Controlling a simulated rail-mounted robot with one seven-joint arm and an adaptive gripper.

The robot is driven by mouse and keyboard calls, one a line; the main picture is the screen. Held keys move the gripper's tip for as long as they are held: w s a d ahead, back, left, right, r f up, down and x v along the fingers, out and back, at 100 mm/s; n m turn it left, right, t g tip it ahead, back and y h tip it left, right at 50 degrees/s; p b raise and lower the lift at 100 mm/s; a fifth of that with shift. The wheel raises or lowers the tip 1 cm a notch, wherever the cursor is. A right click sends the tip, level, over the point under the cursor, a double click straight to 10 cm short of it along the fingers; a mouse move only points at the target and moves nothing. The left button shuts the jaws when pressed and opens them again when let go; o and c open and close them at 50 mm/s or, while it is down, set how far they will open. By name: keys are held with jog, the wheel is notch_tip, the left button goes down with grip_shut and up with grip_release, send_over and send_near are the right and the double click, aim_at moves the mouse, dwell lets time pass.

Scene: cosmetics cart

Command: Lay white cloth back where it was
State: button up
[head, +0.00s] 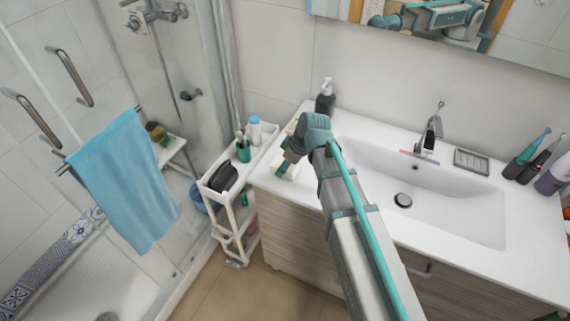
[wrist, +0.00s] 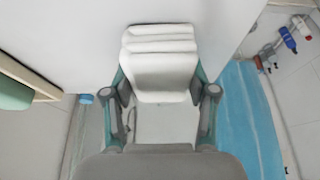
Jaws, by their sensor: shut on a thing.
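The white cloth (wrist: 160,60) is a folded, layered bundle in the wrist view, held between the two fingers of my gripper (wrist: 163,95). In the head view my gripper (head: 284,164) is over the left end of the white washbasin counter (head: 310,189), and a bit of the white cloth (head: 288,173) shows beside its fingers. I cannot tell whether the cloth touches the counter. My gripper and arm hide part of the counter's left end.
A white cart (head: 226,196) with bottles and a dark item stands left of the counter. A dark soap dispenser (head: 325,99) stands at the counter's back left. The basin (head: 450,190) is at right. A blue towel (head: 124,180) hangs at far left.

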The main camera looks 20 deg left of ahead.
jog(key=shift+f, duration=0.1)
jog(key=shift+f, duration=0.15)
jog(key=o, duration=1)
jog(key=shift+r, duration=0.35)
jog(key=b+v, duration=0.2)
jog(key=v, duration=0.9)
jog(key=shift+r+b, duration=0.4)
jog(key=shift+d, duration=0.1)
